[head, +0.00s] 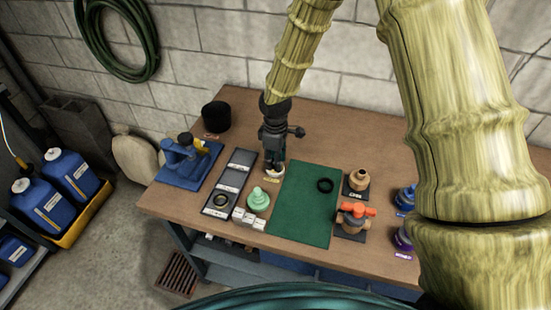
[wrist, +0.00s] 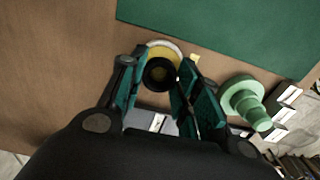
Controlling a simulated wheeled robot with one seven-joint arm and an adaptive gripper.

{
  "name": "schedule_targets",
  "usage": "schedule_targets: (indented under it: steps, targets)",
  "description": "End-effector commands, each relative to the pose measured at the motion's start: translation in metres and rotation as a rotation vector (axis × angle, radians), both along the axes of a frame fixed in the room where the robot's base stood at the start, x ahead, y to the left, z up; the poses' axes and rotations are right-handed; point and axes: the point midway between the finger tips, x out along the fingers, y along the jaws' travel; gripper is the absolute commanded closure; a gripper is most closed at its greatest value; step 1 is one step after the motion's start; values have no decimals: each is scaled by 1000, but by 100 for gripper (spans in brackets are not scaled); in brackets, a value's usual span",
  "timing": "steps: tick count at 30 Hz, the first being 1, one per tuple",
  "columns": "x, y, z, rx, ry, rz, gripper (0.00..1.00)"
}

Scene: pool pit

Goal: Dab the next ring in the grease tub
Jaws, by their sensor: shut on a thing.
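My gripper (head: 271,160) is over the workbench, pointing down just left of the green mat. In the wrist view its two teal-padded fingers (wrist: 158,88) are shut on a black ring (wrist: 160,74). The pale grease tub (wrist: 163,47), with a yellowish rim, is right beneath or behind the ring; I cannot tell whether they touch. In the head view the tub (head: 272,176) shows partly under my fingertips, and the held ring cannot be made out. One more ring (head: 220,202) lies in a long grey tray (head: 231,178).
A pale green stepped cone (head: 258,199) and small white boxes (head: 249,217) stand close to the tub. A blue tool stand (head: 189,163) and a black cylinder (head: 216,115) are at left. The back right of the bench is clear.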

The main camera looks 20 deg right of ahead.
Motion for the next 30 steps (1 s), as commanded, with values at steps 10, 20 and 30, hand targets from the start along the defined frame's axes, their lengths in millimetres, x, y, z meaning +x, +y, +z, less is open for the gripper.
schedule_targets:
  steps: [10,20,30]
  targets:
    - [0,0,0,0,0,0,87]
    - [0,0,8,0,0,0,87]
    - [0,0,29,0,0,0,87]
